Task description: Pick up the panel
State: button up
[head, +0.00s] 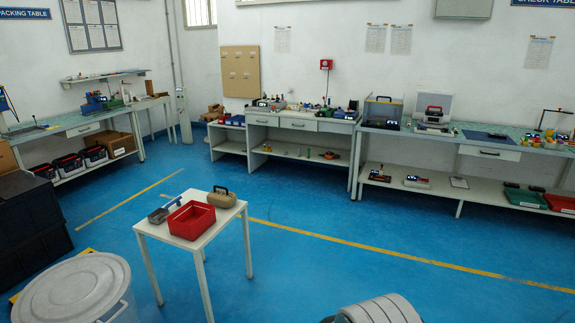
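A flat beige panel (240,71) with small dark spots stands upright against the back wall, behind the left end of the middle workbench. I cannot tell for certain that it is the panel named in the task, nor whether it is fixed to the wall. On the small white table (160,232) in front of me are a red open bin (191,220), a grey tool-like object (164,210) and a tan object with a dark handle (222,198).
Workbenches (490,152) line the back wall, with tools and boxes on them. A lidded grey bin (75,290) and dark crates (30,225) stand at the left. Blue floor (330,205) with yellow lines is clear between the small table and the benches.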

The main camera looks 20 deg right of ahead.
aim_at(500, 137)
jog(key=i+l+z, duration=0.2)
jog(key=l+z, duration=0.2)
jog(key=i+l+z, duration=0.5)
jog(key=z, duration=0.25)
jog(key=i+l+z, duration=0.1)
jog(key=i+z, duration=0.55)
jog(key=i, duration=3.3)
jog(key=i+l+u, duration=0.1)
jog(key=i, duration=0.45)
jog(key=i+l+u, duration=0.1)
jog(key=i+l, duration=0.2)
jog(key=i, duration=0.25)
jog(key=i+l+u, duration=0.1)
jog(key=i+l, duration=0.15)
jog(key=i, duration=0.3)
jog(key=i+l, duration=0.3)
jog(key=i, duration=0.2)
jog(key=i+l+u, duration=0.15)
jog(key=i+l, duration=0.15)
jog(key=i, duration=0.25)
